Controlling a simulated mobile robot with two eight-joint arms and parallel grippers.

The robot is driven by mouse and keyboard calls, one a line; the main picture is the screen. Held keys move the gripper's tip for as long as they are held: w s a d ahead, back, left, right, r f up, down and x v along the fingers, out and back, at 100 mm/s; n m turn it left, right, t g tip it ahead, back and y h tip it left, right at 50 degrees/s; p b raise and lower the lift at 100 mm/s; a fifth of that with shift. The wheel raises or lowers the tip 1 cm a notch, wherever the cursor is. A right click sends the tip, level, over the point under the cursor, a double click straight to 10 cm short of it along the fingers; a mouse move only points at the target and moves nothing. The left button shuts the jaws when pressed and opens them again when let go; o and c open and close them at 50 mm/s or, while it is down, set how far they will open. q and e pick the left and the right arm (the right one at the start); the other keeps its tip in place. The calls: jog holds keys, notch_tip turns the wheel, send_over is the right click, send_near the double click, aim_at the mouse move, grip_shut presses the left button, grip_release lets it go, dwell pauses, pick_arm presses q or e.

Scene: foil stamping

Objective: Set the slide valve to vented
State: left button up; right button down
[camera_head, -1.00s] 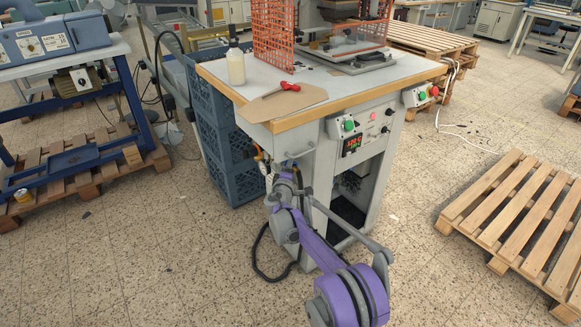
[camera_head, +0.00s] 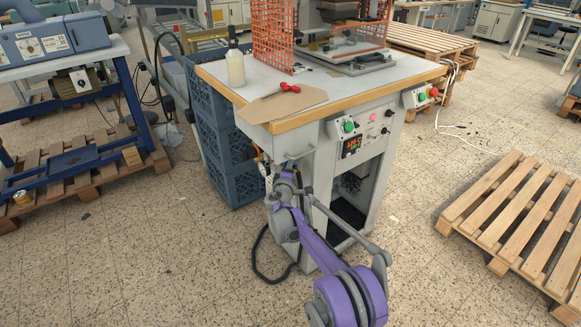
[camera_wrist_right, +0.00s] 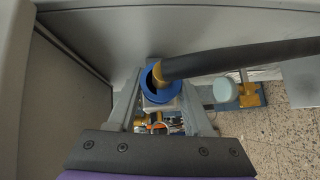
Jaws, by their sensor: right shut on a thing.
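The slide valve shows in the right wrist view as a blue ring (camera_wrist_right: 153,94) around a brass fitting (camera_wrist_right: 159,73), with a black hose (camera_wrist_right: 240,58) running off to the right. My right gripper (camera_wrist_right: 160,112) has its two grey fingers on either side of the ring and the pale block below it, and is shut on the valve. In the head view my right gripper (camera_head: 271,180) is low at the left side of the press bench, below its handle; the valve is mostly hidden there. The valve's exact slide position cannot be told. My left gripper is not in view.
The press bench (camera_head: 330,103) carries a bottle (camera_head: 235,68), a red-handled tool (camera_head: 289,87) and an orange guard (camera_head: 272,36). Blue crates (camera_head: 232,165) stand close left of my right gripper. A wooden pallet (camera_head: 520,215) lies at right. Floor at front left is clear.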

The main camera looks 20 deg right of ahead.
jog(key=shift+s, duration=0.1)
jog(key=shift+s+d+r+p, duration=0.15)
jog(key=shift+s+d+p, duration=0.15)
jog(key=shift+s+p, duration=0.3)
jog(key=shift+s, duration=0.25)
jog(key=shift+w+f, duration=0.1)
jog(key=shift+f, duration=0.15)
jog(key=c, duration=0.5)
grip_release()
jog(key=shift+r, duration=0.1)
jog(key=p+v, duration=0.1)
jog(key=v, duration=1)
jog(key=shift+d, duration=0.1)
